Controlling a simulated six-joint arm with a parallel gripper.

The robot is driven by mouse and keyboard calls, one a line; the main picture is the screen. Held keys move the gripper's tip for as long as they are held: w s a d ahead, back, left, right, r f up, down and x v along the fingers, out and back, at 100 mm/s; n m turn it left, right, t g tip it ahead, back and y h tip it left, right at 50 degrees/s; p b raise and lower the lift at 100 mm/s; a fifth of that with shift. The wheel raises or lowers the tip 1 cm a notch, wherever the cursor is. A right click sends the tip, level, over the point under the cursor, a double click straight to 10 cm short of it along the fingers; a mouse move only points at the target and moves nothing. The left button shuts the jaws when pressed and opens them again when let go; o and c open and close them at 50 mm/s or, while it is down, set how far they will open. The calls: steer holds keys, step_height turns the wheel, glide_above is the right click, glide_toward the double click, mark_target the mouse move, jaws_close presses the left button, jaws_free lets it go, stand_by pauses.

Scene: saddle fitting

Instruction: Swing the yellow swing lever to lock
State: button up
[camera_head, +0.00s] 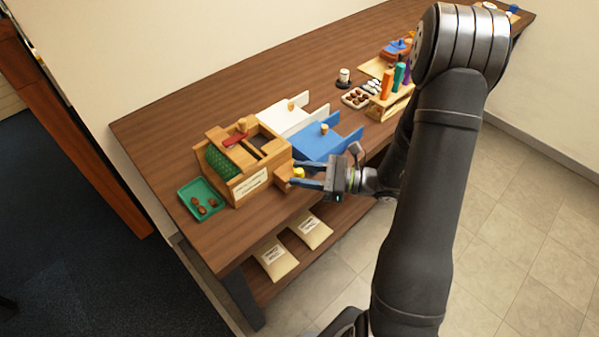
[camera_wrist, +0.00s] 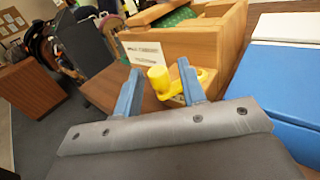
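The yellow swing lever (camera_wrist: 160,82) shows in the wrist view as an upright round knob on a flat yellow arm, beside the wooden box fixture (camera_wrist: 205,50). In the head view the lever (camera_head: 298,172) is a small yellow spot at the right end of the wooden fixture (camera_head: 249,187). My gripper (camera_wrist: 159,88) is open, with its two blue fingers apart on either side of the knob. In the head view my gripper (camera_head: 292,174) reaches in from the right. Whether a finger touches the knob I cannot tell.
A wooden rack with coloured handles (camera_head: 390,104) stands farther right. The table's front edge is close below the gripper.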

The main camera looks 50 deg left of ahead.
mark_target(276, 162)
steer(key=shift+s+a, duration=0.3)
steer(key=shift+a, duration=0.1)
jaws_close()
steer(key=m+t+y, duration=0.1)
steer(key=t, duration=0.1)
steer(key=s+m+t+y, duration=0.1)
steer(key=m+t, duration=0.1)
steer(key=a+m+t+y, duration=0.1)
steer(key=t, duration=0.1)
steer(key=shift+s+a+m+t, duration=0.1)
steer(key=shift+s+m+t, duration=0.2)
steer(key=shift+m, duration=0.1)
steer(key=m+t, duration=0.1)
steer(key=t, duration=0.1)
steer(key=a+m+t, duration=0.1)
steer(key=t, duration=0.1)
steer(key=shift+s+m+y, duration=0.3)
steer(key=shift+y, duration=0.1)
steer(key=shift+a+m+t, duration=0.25)
steer(key=shift+m+t, duration=0.45)
steer(key=shift+t, duration=0.4)
steer(key=shift+a+t, duration=0.1)
steer(key=shift+t, duration=0.3)
